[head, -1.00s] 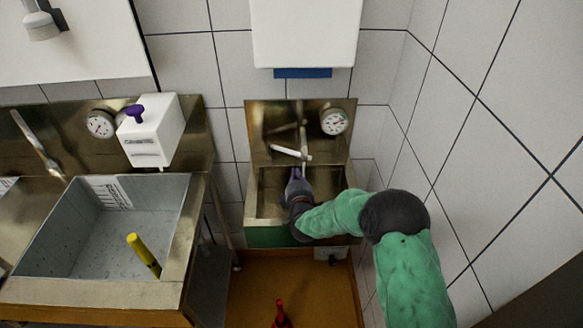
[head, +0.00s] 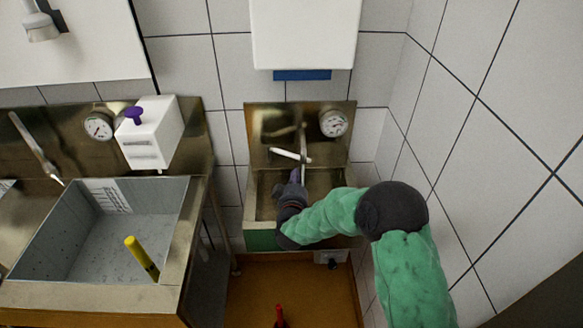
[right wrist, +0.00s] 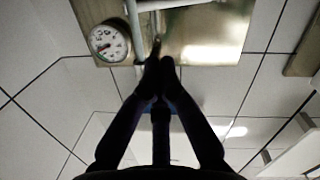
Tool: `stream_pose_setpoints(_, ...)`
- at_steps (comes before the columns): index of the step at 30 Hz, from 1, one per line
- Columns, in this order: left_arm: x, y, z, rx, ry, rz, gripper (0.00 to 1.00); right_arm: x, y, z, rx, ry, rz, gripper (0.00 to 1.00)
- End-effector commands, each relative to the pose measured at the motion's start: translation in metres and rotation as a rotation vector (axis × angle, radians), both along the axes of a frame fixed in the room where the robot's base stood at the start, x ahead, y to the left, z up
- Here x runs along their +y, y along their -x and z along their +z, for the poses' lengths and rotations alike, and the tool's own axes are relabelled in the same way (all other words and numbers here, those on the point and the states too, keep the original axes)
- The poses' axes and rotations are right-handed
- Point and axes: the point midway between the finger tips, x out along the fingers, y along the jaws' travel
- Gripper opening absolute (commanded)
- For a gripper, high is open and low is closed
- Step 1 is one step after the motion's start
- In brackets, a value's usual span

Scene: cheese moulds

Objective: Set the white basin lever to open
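The small steel basin (head: 326,190) stands against the tiled wall in the head view. A white lever (head: 284,154) lies roughly crosswise at its tap (head: 304,145), tilted slightly down to the right. My right gripper (head: 296,176) reaches over the basin from the front, its fingertips just below the lever. I cannot tell whether they touch it. In the right wrist view the two fingers (right wrist: 160,65) come together at the tips, beside the tap's pale pipe (right wrist: 136,38); nothing shows clearly between them. My left gripper is not in view.
A round gauge (head: 333,123) sits right of the tap. A white dispenser (head: 305,35) hangs above. Left is a larger sink (head: 185,235) with a yellow-handled tool (head: 142,258) and a white box with purple knob (head: 152,135). The tiled side wall (head: 480,170) is close on the right.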

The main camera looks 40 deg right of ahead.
Motion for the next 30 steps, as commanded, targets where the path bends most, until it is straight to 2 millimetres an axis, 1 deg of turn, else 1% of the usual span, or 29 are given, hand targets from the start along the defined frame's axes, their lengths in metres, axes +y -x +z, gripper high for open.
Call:
stream_pose_setpoints(1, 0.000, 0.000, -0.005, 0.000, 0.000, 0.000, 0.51, 0.003, -0.004, -0.002, -0.060, -0.065, -0.020, 0.00)
stream_pose_setpoints(5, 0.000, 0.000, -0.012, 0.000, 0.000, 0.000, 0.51, 0.006, -0.011, 0.000, -0.247, -0.260, -0.091, 0.00)
stream_pose_setpoints(11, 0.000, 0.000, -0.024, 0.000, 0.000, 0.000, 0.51, 0.015, -0.021, -0.001, -0.581, -0.578, -0.215, 0.00)
stream_pose_setpoints(15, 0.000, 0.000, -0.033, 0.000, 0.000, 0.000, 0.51, 0.026, -0.027, -0.003, -0.837, -0.797, -0.303, 0.00)
stream_pose_setpoints(21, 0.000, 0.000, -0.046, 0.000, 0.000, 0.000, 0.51, 0.045, -0.031, -0.009, -1.209, -1.076, -0.423, 0.00)
stream_pose_setpoints(24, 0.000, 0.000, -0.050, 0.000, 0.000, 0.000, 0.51, 0.054, -0.031, -0.012, -1.367, -1.180, -0.470, 0.00)
stream_pose_setpoints(27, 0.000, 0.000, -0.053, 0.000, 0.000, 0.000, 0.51, 0.061, -0.031, -0.014, -1.490, -1.251, -0.504, 0.00)
stream_pose_setpoints(30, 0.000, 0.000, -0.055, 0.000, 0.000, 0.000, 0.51, 0.066, -0.030, -0.014, -1.563, -1.293, -0.522, 0.00)
